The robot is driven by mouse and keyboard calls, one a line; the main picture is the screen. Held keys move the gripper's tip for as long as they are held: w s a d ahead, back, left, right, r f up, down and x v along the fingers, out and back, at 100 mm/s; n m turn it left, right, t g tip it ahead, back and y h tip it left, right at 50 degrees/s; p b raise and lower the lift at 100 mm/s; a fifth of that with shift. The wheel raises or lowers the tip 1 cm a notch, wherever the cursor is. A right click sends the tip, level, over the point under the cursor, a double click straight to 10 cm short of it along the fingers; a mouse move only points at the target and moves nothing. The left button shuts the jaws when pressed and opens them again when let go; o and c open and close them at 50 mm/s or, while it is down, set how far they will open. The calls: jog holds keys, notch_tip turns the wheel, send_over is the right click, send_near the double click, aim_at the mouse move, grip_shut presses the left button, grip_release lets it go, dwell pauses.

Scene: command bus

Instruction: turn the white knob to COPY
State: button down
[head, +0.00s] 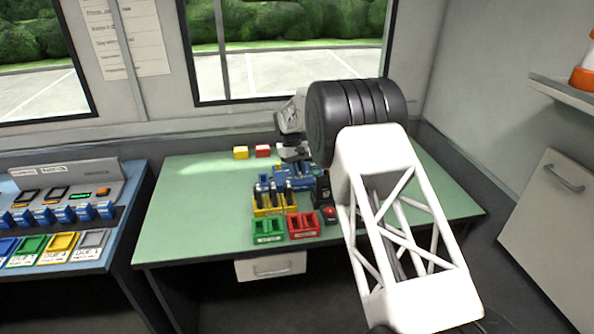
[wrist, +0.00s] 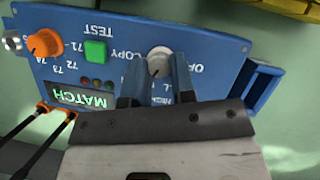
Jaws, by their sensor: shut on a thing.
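The white knob (wrist: 158,60) sits on a blue panel (wrist: 205,52), seen upside down in the wrist view. The label COPY is printed to the left of the knob and OFF to its right; a third label below is partly hidden by my fingers. My gripper (wrist: 156,76) is shut on the knob, one finger on each side. The knob's pointer setting is not clear. In the head view my gripper (head: 291,158) is over the blue panel (head: 296,182) at the table's middle, and the knob is hidden there.
The panel also has an orange knob (wrist: 44,45), a green button (wrist: 95,51) and a lit MATCH display (wrist: 81,98). Green (head: 268,231), red (head: 304,226) and yellow (head: 268,208) holders stand in front. The table's left side is clear.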

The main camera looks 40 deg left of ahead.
jog(key=m+g+y, duration=0.1)
jog(key=m, duration=0.2)
jog(key=m+g, duration=0.1)
jog(key=m, duration=0.2)
jog(key=shift+w+d+y, duration=0.2)
jog(key=shift+y, duration=0.2)
jog(key=m+y, duration=0.1)
jog(key=m, duration=0.2)
jog(key=m+y, duration=0.1)
jog(key=m, duration=0.2)
jog(key=shift+d+m+g, duration=0.15)
jog(key=shift+m+g, duration=0.15)
jog(key=shift+m, duration=0.1)
jog(key=c, duration=1)
grip_release()
jog(key=shift+o, duration=0.2)
jog(key=shift+w+r, duration=0.1)
jog(key=v, duration=0.7)
jog(key=shift+d+r, duration=0.15)
jog(key=shift+r, duration=0.1)
